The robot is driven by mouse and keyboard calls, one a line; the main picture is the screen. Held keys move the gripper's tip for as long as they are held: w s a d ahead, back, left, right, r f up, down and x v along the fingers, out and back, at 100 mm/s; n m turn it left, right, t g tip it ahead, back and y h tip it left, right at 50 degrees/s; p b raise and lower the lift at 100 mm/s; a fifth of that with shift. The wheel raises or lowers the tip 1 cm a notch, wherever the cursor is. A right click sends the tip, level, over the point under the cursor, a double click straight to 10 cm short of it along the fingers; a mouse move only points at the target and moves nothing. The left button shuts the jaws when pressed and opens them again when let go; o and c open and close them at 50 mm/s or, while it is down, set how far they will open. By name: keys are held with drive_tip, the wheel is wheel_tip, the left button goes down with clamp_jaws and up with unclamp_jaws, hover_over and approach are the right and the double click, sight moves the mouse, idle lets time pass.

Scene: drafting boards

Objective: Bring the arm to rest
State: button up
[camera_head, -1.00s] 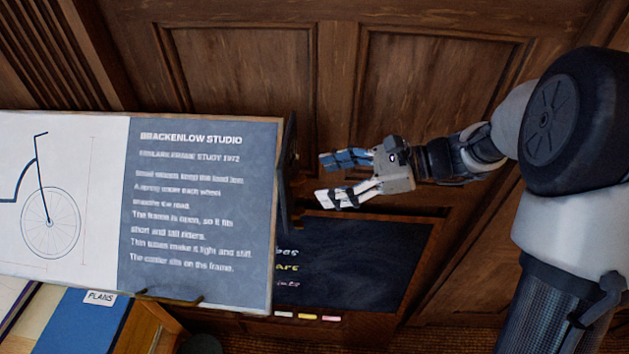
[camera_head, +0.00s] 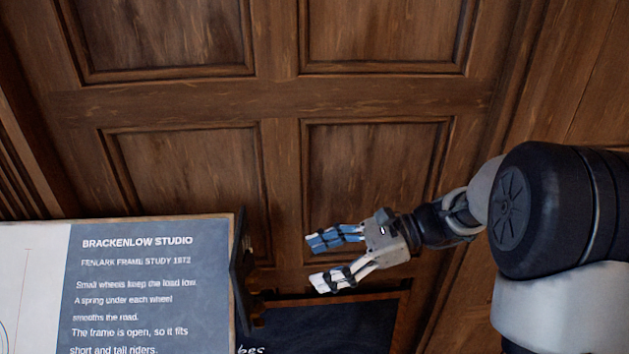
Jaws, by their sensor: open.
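My gripper (camera_head: 316,262) is in the middle of the head view, its two fingers pointing left and spread apart with nothing between them. One finger shows blue and the other white. My arm reaches in from the right edge, bent at a large dark joint. The gripper is to the right of the drafting board (camera_head: 150,290) and appears apart from it. The wood-panelled wall shows behind the gripper.
The drafting board carries a grey text panel headed "BRACKENLOW STUDIO". A dark chalkboard (camera_head: 330,330) with a wooden frame is below the gripper, cut off by the bottom edge. The wood-panelled wall (camera_head: 370,85) fills the back. The view above the gripper holds no loose objects.

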drive_tip(key=s+d+f+n+t+h+b, duration=0.1)
drive_tip(key=s+d+f+n+h+b, duration=0.2)
drive_tip(key=s+f+b, duration=0.4)
drive_tip(key=s+d+f+n+t+h+b, duration=0.2)
drive_tip(key=s+d+f+n+h+b, duration=0.2)
drive_tip(key=f+b, duration=0.7)
drive_tip(key=s+d+f+n+t+h+b, duration=0.1)
drive_tip(key=s+d+f+n+h+b, duration=0.2)
drive_tip(key=s+f+n+h+b, duration=0.3)
drive_tip(key=shift+s+d+f+n+t+b, duration=0.4)
drive_tip(key=shift+s+f+n+b, duration=1.35)
drive_tip(key=shift+s+b, duration=0.75)
drive_tip(key=shift+r, duration=0.1)
